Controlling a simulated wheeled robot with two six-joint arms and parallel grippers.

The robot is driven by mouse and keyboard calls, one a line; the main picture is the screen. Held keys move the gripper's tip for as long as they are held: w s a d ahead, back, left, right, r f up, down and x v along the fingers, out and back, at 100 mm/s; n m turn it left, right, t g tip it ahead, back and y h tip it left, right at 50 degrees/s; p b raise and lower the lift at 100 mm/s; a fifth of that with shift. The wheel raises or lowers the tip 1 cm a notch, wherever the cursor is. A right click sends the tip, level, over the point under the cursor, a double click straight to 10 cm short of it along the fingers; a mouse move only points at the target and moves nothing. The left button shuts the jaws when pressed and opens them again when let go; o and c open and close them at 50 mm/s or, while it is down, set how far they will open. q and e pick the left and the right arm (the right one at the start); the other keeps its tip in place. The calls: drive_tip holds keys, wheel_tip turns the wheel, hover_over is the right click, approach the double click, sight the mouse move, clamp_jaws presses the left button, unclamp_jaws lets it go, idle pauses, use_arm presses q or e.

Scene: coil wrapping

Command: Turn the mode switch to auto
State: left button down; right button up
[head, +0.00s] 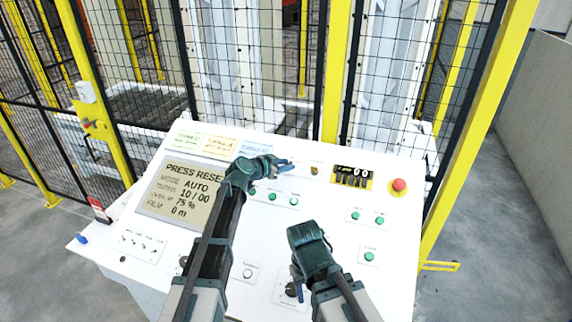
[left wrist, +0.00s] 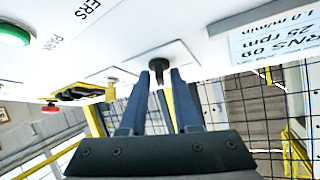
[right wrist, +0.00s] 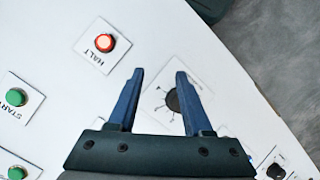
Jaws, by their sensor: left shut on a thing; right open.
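A white control panel (head: 335,215) fills the middle of the head view. Its screen (head: 183,192) reads "PRESS RESE", the rest covered, with "MODE AUTO" below. My left gripper (head: 284,163) is at the panel's upper middle. In the left wrist view its blue fingers (left wrist: 160,80) are shut on a small dark knob, the mode switch (left wrist: 158,66), which stands out from a plate on the panel. Its label cannot be read, and the gripper hides it in the head view. My right gripper (right wrist: 160,82) is open and empty over the lower panel.
A black dial knob (right wrist: 185,99) is close to my right fingers. A red HALT button (right wrist: 105,42) and green buttons (right wrist: 16,97) are nearby. Yellow-framed mesh fencing (head: 330,80) stands behind the panel.

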use_arm(q)
drive_tip(key=shift+w+a+m+g+h+p, duration=0.15)
drive_tip(key=shift+m+g+h+p, duration=0.45)
drive_tip(key=shift+m+g, duration=0.85)
use_arm(e)
drive_tip(key=shift+r, duration=0.55)
use_arm(q)
drive_tip(key=shift+m, duration=0.55)
drive_tip(key=c, duration=0.9)
unclamp_jaws()
drive_tip(key=shift+s+a+r, duration=0.3)
drive_tip(key=shift+r, duration=0.05)
use_arm(e)
drive_tip(key=shift+r, duration=0.35)
use_arm(q)
drive_tip(key=p+v, duration=0.2)
drive_tip(key=v, duration=0.2)
drive_tip(key=p+v, duration=0.2)
drive_tip(key=v, duration=0.2)
drive_tip(key=p+v, duration=0.2)
drive_tip(key=v, duration=0.2)
drive_tip(key=shift+s+a+f, duration=0.15)
drive_tip(key=shift+s+a, duration=0.2)
use_arm(e)
wheel_tip(320, 180, up, 6)
drive_tip(key=shift+f, duration=0.1)
use_arm(q)
drive_tip(key=shift+f, duration=0.1)
use_arm(e)
drive_tip(key=shift+s, duration=0.1)
